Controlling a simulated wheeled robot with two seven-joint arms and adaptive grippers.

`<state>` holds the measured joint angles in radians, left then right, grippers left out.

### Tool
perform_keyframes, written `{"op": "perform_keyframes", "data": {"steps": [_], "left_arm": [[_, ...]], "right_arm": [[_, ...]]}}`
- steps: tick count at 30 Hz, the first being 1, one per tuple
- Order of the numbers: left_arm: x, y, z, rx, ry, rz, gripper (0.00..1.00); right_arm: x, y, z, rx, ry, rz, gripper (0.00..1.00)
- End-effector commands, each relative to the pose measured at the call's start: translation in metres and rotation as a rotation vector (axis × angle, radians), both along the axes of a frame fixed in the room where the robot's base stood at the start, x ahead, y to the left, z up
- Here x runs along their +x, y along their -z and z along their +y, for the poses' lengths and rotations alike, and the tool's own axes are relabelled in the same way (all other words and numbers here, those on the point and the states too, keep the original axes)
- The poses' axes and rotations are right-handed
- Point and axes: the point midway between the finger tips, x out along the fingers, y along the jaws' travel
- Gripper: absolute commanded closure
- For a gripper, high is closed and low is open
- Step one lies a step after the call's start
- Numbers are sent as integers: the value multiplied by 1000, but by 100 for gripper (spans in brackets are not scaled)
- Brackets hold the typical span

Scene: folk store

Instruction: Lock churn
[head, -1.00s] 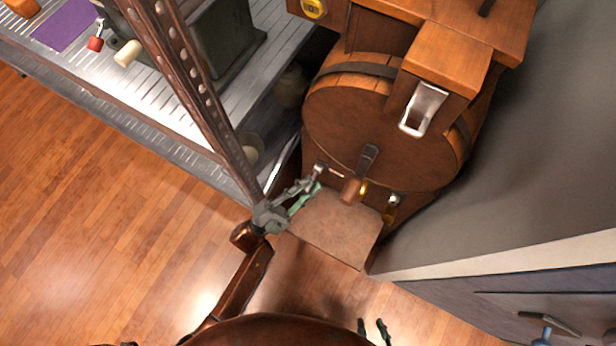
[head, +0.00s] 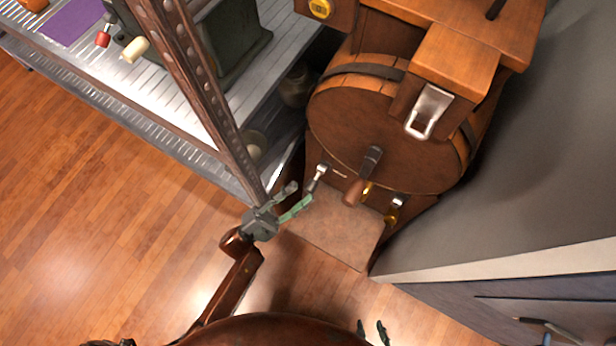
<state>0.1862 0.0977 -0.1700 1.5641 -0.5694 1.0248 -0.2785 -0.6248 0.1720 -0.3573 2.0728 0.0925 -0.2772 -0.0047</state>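The churn is a wooden barrel (head: 375,125) with a dark band, lying on a wooden body. A crank with a wooden handle (head: 354,191) sticks out of its round front. Below the front, a metal lever (head: 320,172) shows on the left and a second metal piece (head: 398,200) with yellow under it on the right. My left gripper (head: 302,192) is open and empty, just left of and below the left lever, with a green finger close to it; I cannot tell whether they touch. My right gripper (head: 371,325) shows only its fingertips at the bottom edge, apart and empty.
A flat brown board (head: 335,228) juts out below the barrel. A metal shelf (head: 130,90) with a riveted post (head: 195,90) stands at left, close to my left arm. A grey wall (head: 530,160) and a dark cabinet (head: 500,295) bound the right. Wooden floor lies open at left.

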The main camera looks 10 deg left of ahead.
Motion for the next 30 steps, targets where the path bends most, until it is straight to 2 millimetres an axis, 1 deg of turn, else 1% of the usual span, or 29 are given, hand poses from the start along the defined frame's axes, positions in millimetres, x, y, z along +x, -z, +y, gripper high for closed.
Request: {"op": "perform_keyframes", "data": {"steps": [1, 3, 9, 12, 16, 24, 30], "left_arm": [[-8, 2, 13, 6, -7, 3, 61], [-19, 2, 25, 6, -7, 3, 61], [-43, 1, 51, 4, -6, 2, 61], [-51, 1, 59, 4, -7, 3, 61], [-56, 0, 65, 3, -5, 0, 61], [-57, 0, 66, 2, -5, 0, 61], [-57, 1, 66, 2, -6, 2, 74]], "right_arm": [[0, 0, 0, 0, 0, 0, 60], [0, 0, 0, 0, 0, 0, 60], [0, 0, 0, 0, 0, -1, 60], [0, 0, 0, 0, 0, -1, 60], [0, 0, 0, 0, 0, -1, 60], [0, 0, 0, 0, 0, -1, 60], [0, 0, 0, 0, 0, -1, 60]]}}
